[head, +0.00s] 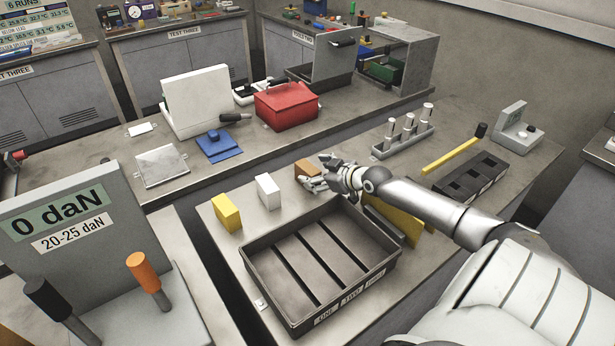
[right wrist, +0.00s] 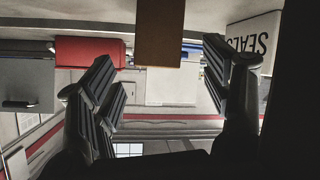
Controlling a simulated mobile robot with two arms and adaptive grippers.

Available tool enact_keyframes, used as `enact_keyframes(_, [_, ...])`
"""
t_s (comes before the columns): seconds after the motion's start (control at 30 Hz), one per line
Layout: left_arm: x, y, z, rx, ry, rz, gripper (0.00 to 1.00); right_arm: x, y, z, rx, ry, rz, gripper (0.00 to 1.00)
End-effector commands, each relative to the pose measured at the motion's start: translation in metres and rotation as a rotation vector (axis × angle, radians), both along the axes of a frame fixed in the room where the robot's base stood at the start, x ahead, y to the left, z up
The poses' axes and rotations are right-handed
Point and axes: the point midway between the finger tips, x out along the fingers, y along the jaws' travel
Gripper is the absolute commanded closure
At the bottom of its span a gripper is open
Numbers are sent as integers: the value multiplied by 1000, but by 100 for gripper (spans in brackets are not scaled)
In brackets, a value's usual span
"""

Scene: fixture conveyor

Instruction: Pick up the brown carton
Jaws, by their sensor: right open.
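The brown carton (head: 303,168) stands on the near bench behind the divided tray, partly hidden by my right gripper (head: 320,176). In the right wrist view, which looks upside down, the brown carton (right wrist: 160,32) shows at the top, in the gap between the fingers. My right gripper (right wrist: 162,60) is open and empty, with its fingers spread to either side of the carton's line. I cannot tell whether a finger touches it. My left gripper is not in view.
A white carton (head: 268,191) and a yellow carton (head: 227,212) stand left of the brown one; the white one reads SEALS in the wrist view (right wrist: 256,42). The tray (head: 262,277) is empty in front. A post rack (head: 398,144) stands behind right.

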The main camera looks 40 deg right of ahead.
Motion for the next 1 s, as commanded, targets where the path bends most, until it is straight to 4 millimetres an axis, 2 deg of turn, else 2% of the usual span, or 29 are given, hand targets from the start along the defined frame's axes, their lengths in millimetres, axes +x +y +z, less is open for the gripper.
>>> enact_keyframes(0.17, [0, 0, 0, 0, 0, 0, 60, 5, 0, -2, 2, -1, -1, 29])
enact_keyframes(0.6, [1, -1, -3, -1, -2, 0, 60, 44, -3, -19, 4, -2, -1, 29])
enact_keyframes(0.97, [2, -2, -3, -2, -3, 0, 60, 49, -2, -22, 0, 0, 1, 29])
enact_keyframes(1.0, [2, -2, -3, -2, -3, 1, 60, 49, -2, -22, 0, 0, 1, 31])
